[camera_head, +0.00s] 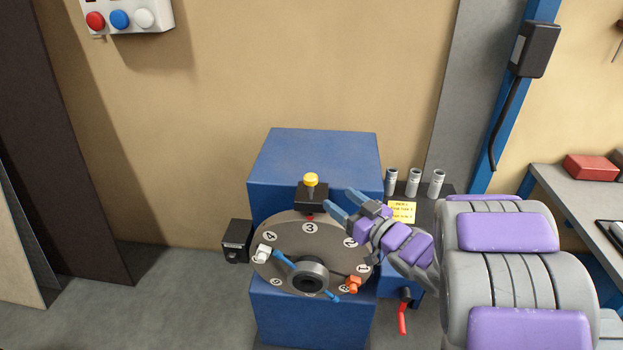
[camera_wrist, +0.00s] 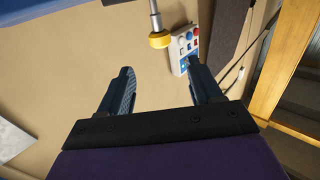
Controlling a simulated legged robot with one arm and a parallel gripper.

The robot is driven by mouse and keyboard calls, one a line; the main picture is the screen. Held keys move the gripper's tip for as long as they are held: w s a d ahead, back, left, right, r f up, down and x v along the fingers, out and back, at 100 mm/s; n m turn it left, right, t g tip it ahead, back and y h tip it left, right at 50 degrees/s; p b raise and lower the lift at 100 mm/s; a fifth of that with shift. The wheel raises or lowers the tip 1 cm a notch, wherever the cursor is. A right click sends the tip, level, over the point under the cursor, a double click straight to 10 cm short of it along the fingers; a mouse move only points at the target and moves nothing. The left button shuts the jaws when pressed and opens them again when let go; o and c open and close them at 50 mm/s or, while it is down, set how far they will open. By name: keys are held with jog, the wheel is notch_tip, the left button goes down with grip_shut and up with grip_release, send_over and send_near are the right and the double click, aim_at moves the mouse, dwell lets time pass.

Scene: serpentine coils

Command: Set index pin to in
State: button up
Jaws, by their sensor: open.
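The index pin (camera_head: 311,181) has a yellow knob and sits on a black block (camera_head: 312,197) at the top of the round numbered dial (camera_head: 300,228), above number 3. A bit of red shows just under the block. Whether the pin is in or out I cannot tell. My gripper (camera_head: 336,204) is open and empty, just right of the pin and in front of the blue housing. In the wrist view the yellow knob (camera_wrist: 159,40) on its pale stem lies beyond my open fingers (camera_wrist: 160,82), apart from them.
Several grey cylinders (camera_head: 414,182) and a yellow note (camera_head: 402,212) are at right. A button box (camera_head: 130,17) hangs on the wall. Left floor is clear.

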aim_at(315, 182)
jog(key=b+x, duration=0.2)
jog(key=x, duration=1)
jog(key=shift+w+a, duration=0.15)
jog(key=shift+a, duration=0.1)
grip_shut()
